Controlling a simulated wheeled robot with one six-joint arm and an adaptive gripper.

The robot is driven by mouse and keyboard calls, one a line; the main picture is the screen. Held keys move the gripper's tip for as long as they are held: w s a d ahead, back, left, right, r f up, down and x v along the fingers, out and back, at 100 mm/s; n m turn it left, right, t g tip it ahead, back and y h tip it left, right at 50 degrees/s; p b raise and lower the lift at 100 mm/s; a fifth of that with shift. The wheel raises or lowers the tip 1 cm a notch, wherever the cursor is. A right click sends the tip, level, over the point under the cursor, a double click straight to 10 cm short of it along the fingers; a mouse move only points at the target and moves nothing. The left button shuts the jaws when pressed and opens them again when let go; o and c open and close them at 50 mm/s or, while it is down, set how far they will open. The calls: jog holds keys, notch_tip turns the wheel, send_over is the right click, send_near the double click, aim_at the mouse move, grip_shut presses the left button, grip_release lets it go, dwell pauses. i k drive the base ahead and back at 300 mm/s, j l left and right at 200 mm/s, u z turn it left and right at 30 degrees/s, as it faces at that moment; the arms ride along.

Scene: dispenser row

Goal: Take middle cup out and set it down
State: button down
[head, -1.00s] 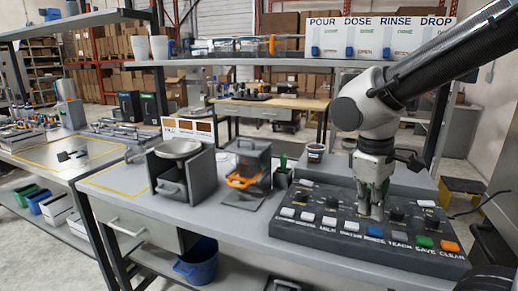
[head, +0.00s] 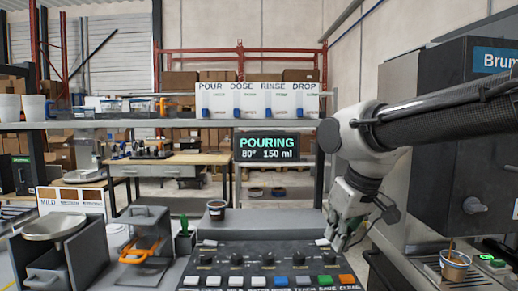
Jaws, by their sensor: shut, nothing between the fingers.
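A cup (head: 456,272) stands on the drip tray under the dark machine (head: 465,140) at the right edge. A thin brown stream runs into it. Another cup (head: 216,212), with dark contents, stands on the grey ledge behind the button panel (head: 262,262). I cannot tell which is the middle cup. My gripper (head: 336,243) is shut and empty, pointing down by the panel's back right corner, apart from both cups. I cannot tell if its tips touch anything.
A display (head: 265,147) reads "POURING 80° 150 ml". A shelf (head: 180,124) crosses behind with labelled boxes and white cups. A pan on a dark stand (head: 55,228) and an orange-handled frame (head: 140,245) stand left. The ledge (head: 270,222) right of its cup is clear.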

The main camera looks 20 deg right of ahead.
aim_at(453, 271)
jog(key=z, duration=1.3)
jog(key=k+l+z, duration=0.1)
jog(key=k, duration=0.5)
